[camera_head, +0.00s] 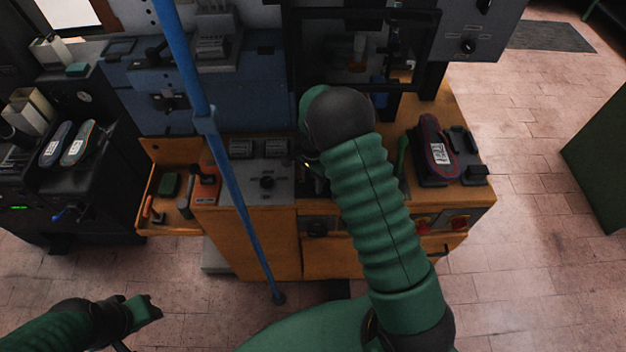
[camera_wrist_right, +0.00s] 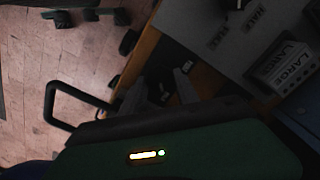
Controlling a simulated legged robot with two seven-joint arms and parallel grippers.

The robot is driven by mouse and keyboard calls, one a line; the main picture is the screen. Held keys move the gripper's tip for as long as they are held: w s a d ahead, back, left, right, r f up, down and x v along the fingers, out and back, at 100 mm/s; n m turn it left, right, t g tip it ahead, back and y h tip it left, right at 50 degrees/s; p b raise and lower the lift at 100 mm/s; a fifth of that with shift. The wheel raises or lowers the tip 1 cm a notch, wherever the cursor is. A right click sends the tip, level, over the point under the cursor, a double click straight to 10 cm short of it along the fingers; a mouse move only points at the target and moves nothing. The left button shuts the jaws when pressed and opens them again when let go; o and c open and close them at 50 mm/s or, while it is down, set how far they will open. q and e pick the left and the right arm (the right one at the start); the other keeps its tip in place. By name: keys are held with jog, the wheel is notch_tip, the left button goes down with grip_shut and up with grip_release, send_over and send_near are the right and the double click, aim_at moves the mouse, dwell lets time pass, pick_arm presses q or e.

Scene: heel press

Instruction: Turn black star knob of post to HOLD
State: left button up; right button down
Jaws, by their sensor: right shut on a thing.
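My right gripper (camera_head: 312,176) is at the orange bench, mostly hidden in the head view behind my own green arm. In the dark right wrist view, my right gripper (camera_wrist_right: 160,92) is shut on a small dark thing that looks like the black star knob. Its star shape and pointing direction cannot be made out. A pale plate with printed labels (camera_wrist_right: 238,25) lies beyond it; the words are hard to read. My left gripper (camera_head: 150,306) hangs empty at the lower left, away from the bench; its jaw opening is unclear.
A blue pole (camera_head: 190,70) slants across the front. A shoe (camera_head: 436,146) sits on a black stand at the right. A block marked LARGE (camera_wrist_right: 288,68) shows in the wrist view.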

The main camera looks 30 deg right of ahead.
aim_at(312, 184)
jog(key=shift+a+f, duration=0.1)
dwell(0.3)
jog(key=c, duration=0.9)
grip_release()
notch_tip(312, 184, up, 17)
jog(key=b, duration=0.1)
jog(key=shift+w, duration=0.15)
jog(key=shift+f, duration=0.1)
jog(key=s+a+f+n+t, duration=0.1)
jog(key=s+a+f+n, duration=0.1)
jog(key=s+a+n, duration=0.3)
jog(key=s+a+f+n+t, duration=0.1)
jog(key=s+a+f+n, duration=0.2)
jog(key=s+a+n, duration=0.3)
jog(key=s+n, duration=0.4)
jog(key=s, duration=0.1)
jog(key=shift+s+a+f+t, duration=0.15)
jog(key=shift+s+a+t, duration=0.05)
jog(key=shift+a+t, duration=0.1)
